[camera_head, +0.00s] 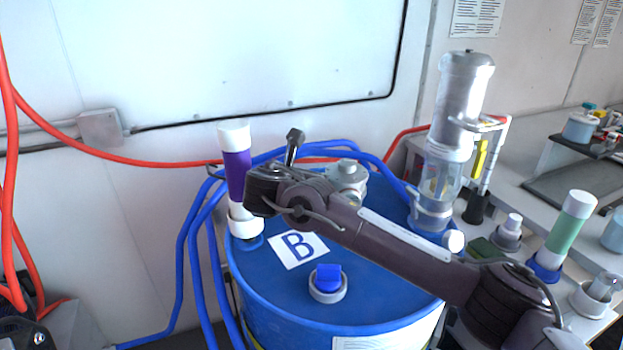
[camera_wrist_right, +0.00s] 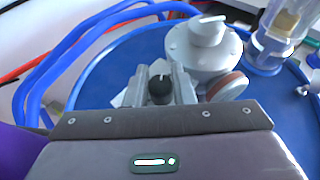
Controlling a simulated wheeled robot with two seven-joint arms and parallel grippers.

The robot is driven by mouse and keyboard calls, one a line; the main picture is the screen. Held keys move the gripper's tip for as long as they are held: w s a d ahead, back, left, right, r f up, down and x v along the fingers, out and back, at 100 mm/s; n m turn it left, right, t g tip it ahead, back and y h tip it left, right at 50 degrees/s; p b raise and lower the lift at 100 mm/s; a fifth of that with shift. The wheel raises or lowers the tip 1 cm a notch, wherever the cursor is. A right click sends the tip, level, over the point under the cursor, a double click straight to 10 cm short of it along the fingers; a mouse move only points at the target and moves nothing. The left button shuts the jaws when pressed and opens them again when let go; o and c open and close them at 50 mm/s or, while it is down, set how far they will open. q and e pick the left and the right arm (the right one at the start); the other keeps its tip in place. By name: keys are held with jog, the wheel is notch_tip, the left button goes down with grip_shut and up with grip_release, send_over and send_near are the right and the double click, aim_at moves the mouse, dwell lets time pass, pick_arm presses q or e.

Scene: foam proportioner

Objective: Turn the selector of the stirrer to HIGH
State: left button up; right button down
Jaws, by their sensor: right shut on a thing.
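The stirrer is a grey round housing (camera_wrist_right: 203,48) with a light knob on top, and it stands on the lid of the blue drum. It also shows in the head view (camera_head: 348,172), partly behind my right arm. A small black selector knob (camera_wrist_right: 160,89) with a white pointer mark sits in front of the housing in the wrist view. My right gripper (camera_wrist_right: 162,82) has one finger on each side of the knob and is shut on it. The pointer faces away from my wrist. No HIGH marking is legible. In the head view my arm hides the knob and fingertips. My left gripper is out of view.
A purple tube with white ends (camera_head: 236,172) stands close to my right wrist. A blue cap (camera_head: 328,280) and a B label (camera_head: 297,248) are on the drum lid (camera_head: 385,300). A clear cylinder (camera_head: 440,185) stands at right. Blue hoses (camera_head: 190,240) run at left.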

dwell(0.3)
jog(key=c, duration=1.5)
grip_release()
jog(key=b+v, duration=0.1)
jog(key=v, duration=0.6)
jog(key=shift+s+a+b, duration=0.25)
jog(key=shift+s+b, duration=0.05)
jog(key=shift+b, duration=0.05)
